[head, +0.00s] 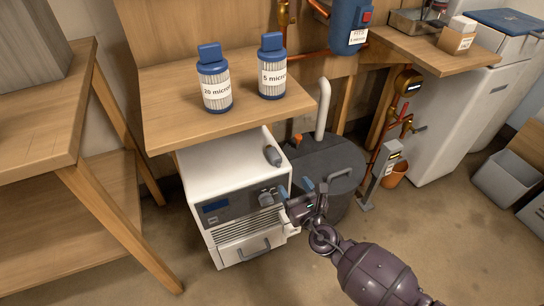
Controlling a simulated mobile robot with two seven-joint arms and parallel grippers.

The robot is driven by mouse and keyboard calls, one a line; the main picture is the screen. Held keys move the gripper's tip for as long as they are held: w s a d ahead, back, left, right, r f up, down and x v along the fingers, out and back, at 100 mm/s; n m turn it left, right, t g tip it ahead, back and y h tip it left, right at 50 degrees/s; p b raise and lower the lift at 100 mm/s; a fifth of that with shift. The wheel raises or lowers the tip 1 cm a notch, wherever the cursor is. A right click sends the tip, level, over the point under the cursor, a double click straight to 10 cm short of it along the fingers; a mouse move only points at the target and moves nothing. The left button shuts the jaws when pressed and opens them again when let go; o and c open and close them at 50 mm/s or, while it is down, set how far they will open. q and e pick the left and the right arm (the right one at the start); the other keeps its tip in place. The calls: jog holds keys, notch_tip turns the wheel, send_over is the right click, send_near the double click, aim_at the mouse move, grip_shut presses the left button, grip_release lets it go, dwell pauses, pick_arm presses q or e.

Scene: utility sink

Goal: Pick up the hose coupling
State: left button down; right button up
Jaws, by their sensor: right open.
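My right gripper (296,190) is open, at the front right edge of a white cabinet unit (222,173). I cannot tell for sure which of these two is the hose coupling. My left gripper is not in view.
A wooden shelf (165,105) holding two blue-capped filter canisters (214,80) overhangs the unit's back. A dark round tank (335,165) with a pale pipe (322,108) stands right of the unit. A grey post (380,172) and an orange bucket (396,175) are further right. The floor in front is clear.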

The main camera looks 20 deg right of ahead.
aim_at(278, 161)
jog(key=w+b, duration=0.1)
jog(key=w, duration=0.8)
jog(key=shift+a, duration=0.2)
jog(key=shift+w, duration=0.5)
jog(key=shift+c, duration=0.5)
jog(key=c, duration=0.9)
